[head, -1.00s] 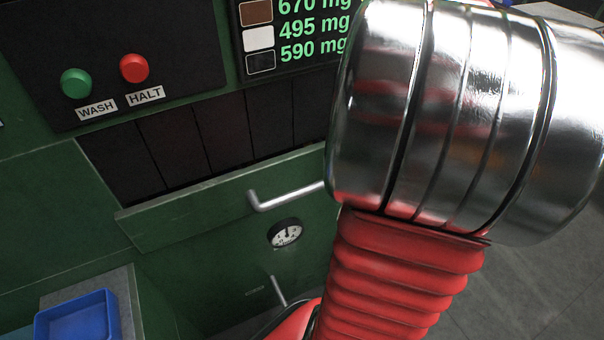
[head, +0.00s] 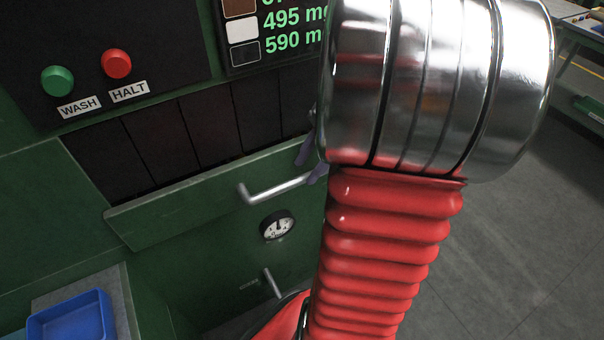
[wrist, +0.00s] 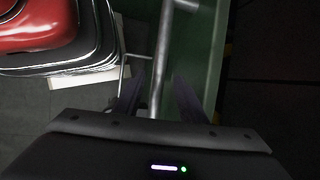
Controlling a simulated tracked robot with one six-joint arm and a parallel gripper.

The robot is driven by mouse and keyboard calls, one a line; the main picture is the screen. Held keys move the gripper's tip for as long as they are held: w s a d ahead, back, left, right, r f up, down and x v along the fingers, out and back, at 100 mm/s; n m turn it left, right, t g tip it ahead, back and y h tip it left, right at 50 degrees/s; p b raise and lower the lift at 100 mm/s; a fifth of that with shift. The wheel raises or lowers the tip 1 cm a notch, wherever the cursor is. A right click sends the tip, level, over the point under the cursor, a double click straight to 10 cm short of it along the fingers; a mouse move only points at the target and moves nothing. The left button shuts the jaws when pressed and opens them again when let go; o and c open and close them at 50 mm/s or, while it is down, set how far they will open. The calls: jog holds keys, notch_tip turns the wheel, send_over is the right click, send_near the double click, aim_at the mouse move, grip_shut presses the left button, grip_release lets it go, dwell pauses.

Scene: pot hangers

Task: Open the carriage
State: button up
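The green carriage front (head: 150,215) has a long silver bar handle (head: 275,189) along it. I take this green panel under the dark slats to be the carriage. In the wrist view the handle (wrist: 159,75) runs between the two dark purple fingers of my gripper (wrist: 160,98). The fingers stand apart, one on each side of the bar, with gaps visible. In the head view the fingertips of my gripper (head: 312,160) show at the right part of the handle. The rest of the gripper is hidden behind my arm.
A round dial (head: 277,225) and a smaller silver handle (head: 272,283) are below. A green WASH button (head: 57,81) and a red HALT button (head: 116,64) are above. A blue tray (head: 70,318) sits at lower left. Open floor (head: 520,210) lies at right.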

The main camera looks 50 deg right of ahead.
aim_at(300, 177)
jog(key=shift+x, duration=1.65)
jog(key=shift+c, duration=0.5)
grip_shut()
jog(key=shift+d+r, duration=0.1)
